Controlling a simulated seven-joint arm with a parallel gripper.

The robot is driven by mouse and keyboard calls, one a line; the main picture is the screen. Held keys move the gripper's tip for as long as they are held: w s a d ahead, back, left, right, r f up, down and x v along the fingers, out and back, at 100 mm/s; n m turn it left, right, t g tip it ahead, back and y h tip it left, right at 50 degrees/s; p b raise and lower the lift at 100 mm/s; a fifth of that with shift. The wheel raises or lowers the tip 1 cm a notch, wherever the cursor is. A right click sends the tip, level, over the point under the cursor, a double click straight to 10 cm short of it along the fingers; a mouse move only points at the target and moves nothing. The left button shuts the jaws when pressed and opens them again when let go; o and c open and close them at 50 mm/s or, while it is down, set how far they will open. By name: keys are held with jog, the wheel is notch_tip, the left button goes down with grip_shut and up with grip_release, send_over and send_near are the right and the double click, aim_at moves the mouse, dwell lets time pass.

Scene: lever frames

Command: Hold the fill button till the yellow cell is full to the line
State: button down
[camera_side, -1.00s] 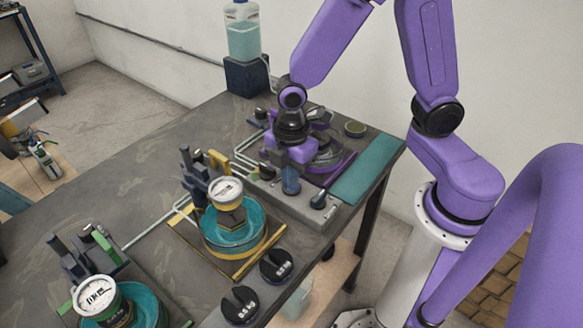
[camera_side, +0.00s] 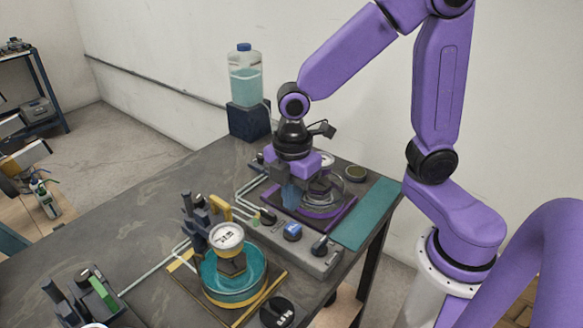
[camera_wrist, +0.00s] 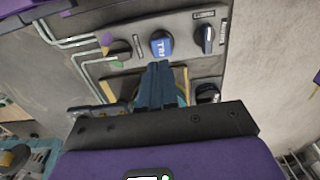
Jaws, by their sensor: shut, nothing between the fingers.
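The yellow cell (camera_side: 236,298) is a round clear vessel with teal liquid, a yellow base and a round white-faced gauge (camera_side: 227,237) on top. I cannot make out its fill line. A blue button (camera_side: 292,231) with white lettering sits in the middle of the grey control panel (camera_side: 262,236), behind and right of the cell. The button also shows in the wrist view (camera_wrist: 161,45). My gripper (camera_side: 290,207) is shut and empty, raised above and behind the button, apart from it. Its closed fingers (camera_wrist: 160,75) point toward the panel, partly hiding what lies beyond.
Dark knobs flank the button, one with coloured marks (camera_wrist: 118,50) and one plain (camera_wrist: 207,38). A purple-framed cell (camera_side: 342,208) stands behind my gripper. A loose black knob-like piece (camera_side: 277,312) lies at the front. A bottle of teal liquid (camera_side: 245,85) stands at the back.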

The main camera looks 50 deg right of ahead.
notch_tip(320, 180, up, 7)
dwell(0.3)
jog(key=shift+f, duration=0.1)
dwell(0.4)
jog(key=s+d+f+m, duration=0.2)
jog(key=s+d, duration=0.1)
jog(key=s, duration=0.4)
jog(key=s+d+f+m, duration=0.2)
jog(key=s+d+m, duration=0.1)
jog(key=s, duration=0.4)
jog(key=shift+s+d, duration=0.15)
jog(key=shift+s, duration=0.25)
dwell(0.7)
